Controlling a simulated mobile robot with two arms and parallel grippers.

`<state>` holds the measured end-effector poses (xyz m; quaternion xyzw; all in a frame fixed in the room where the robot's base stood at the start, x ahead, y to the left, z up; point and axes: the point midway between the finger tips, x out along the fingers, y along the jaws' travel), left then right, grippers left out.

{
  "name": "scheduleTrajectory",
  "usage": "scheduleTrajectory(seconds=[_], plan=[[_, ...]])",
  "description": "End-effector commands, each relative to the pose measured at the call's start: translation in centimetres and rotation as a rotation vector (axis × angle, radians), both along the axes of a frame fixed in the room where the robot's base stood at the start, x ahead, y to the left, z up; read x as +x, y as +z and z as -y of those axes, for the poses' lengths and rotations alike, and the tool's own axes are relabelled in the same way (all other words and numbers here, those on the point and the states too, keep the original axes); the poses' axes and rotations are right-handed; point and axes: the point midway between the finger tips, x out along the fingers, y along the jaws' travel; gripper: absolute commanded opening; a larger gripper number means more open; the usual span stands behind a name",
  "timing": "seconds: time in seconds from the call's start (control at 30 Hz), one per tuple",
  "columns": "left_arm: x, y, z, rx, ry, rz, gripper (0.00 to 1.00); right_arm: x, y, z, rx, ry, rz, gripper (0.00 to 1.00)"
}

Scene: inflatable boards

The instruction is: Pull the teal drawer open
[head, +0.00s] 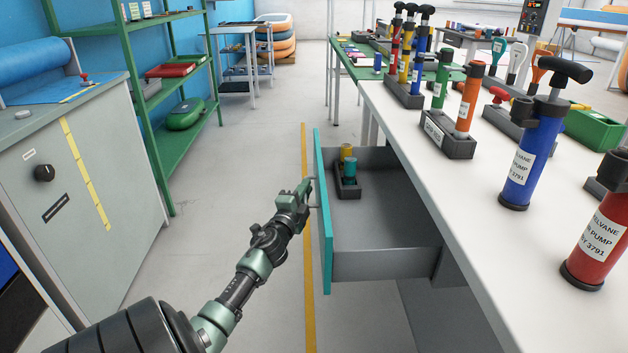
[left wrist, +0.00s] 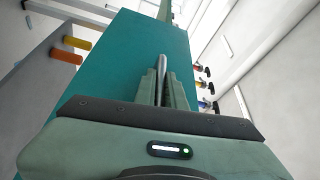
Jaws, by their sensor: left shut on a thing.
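The teal drawer (head: 322,215) stands open under the white workbench (head: 450,170), pulled out to the left. Its teal front faces left, and its grey inside is exposed. My left gripper (head: 308,188) is at the drawer front, shut on the drawer handle. In the left wrist view the metal handle (left wrist: 163,72) runs between the gripper fingers against the teal front (left wrist: 125,65). Inside the drawer a dark holder (head: 345,188) carries a yellow and a teal cylinder. My right gripper is not in view.
Blue (head: 532,150) and red pumps (head: 600,235) stand on the workbench, with several more in dark holders behind. A grey cabinet (head: 80,170) and a green shelf (head: 150,110) are on the left. The floor aisle with a yellow line (head: 308,280) between them is clear.

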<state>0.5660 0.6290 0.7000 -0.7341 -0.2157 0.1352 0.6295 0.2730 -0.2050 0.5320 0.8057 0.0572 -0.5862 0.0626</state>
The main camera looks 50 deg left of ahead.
Motion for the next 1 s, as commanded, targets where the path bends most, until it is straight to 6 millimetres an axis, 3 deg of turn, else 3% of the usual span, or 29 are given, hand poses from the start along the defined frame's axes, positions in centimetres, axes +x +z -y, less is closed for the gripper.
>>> scheduleTrajectory(seconds=[0.57, 0.6, 0.67, 1.0], plan=[[-0.62, -0.24, -0.41, -0.002, -0.001, -0.003, 0.0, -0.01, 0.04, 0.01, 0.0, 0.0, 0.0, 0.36], [-0.62, -0.24, -0.41, -0.002, -0.001, -0.003, 0.19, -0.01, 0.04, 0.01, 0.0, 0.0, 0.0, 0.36], [-0.61, -0.23, -0.41, -0.001, -0.001, -0.003, 0.32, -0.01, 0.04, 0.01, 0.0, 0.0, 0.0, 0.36], [-0.79, -0.09, -0.32, 0.0, 0.0, -0.001, 0.32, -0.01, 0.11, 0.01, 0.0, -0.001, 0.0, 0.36]])
